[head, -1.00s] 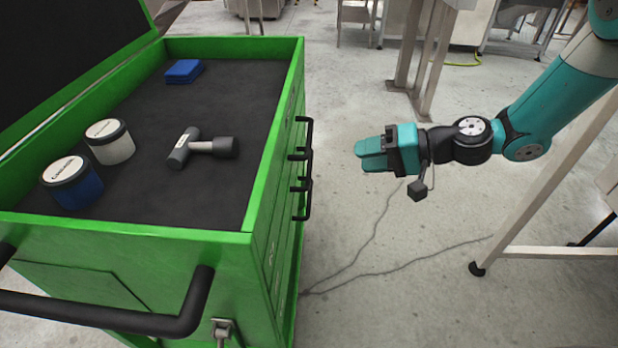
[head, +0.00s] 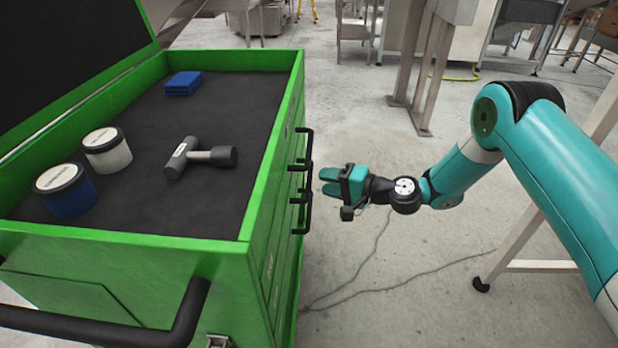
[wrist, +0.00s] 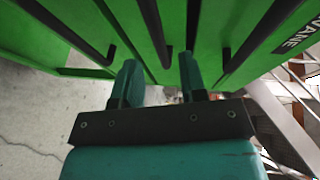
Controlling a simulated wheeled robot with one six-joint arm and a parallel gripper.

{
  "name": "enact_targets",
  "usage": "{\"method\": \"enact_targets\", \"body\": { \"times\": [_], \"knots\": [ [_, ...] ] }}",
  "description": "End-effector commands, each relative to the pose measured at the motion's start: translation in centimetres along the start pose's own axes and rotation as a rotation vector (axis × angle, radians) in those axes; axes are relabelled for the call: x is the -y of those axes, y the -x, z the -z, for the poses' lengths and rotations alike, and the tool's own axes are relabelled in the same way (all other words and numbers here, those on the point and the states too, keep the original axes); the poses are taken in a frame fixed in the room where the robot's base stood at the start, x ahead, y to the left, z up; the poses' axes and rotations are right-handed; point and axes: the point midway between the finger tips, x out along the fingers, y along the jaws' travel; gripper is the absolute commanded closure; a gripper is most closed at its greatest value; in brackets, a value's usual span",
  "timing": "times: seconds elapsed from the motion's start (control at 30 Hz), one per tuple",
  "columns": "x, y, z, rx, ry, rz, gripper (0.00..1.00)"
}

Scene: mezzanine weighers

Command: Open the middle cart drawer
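The green cart (head: 262,215) stands at left in the head view, its drawer front facing right with black bar handles (head: 308,145) one above another. In the wrist view the green drawer fronts fill the top, with a left handle (wrist: 62,28), a middle handle (wrist: 154,28) and a right handle (wrist: 262,28). My gripper (head: 326,181) is just right of the handles in the head view. In the wrist view its two teal fingers (wrist: 160,78) are apart and empty, with the middle handle lined up with the gap. Contact is not visible. The drawers look shut.
On the cart's dark top lie a hammer (head: 200,156), a blue block (head: 184,83), a white tin (head: 107,153) and a blue tin (head: 66,192). A push handle (head: 110,328) juts out in front. A metal table leg (head: 515,243) stands at right. The floor between is clear.

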Motion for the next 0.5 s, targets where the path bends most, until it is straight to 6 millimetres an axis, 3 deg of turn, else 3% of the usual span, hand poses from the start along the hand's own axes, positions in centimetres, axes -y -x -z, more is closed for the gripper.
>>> {"method": "enact_targets", "body": {
  "times": [0.2,0.5],
  "knots": [
    [0.0,-3.9,-0.1,0.002,0.002,0.000,0.61],
    [0.0,-5.6,0.0,0.000,0.000,-0.001,0.61]
  ]
}}
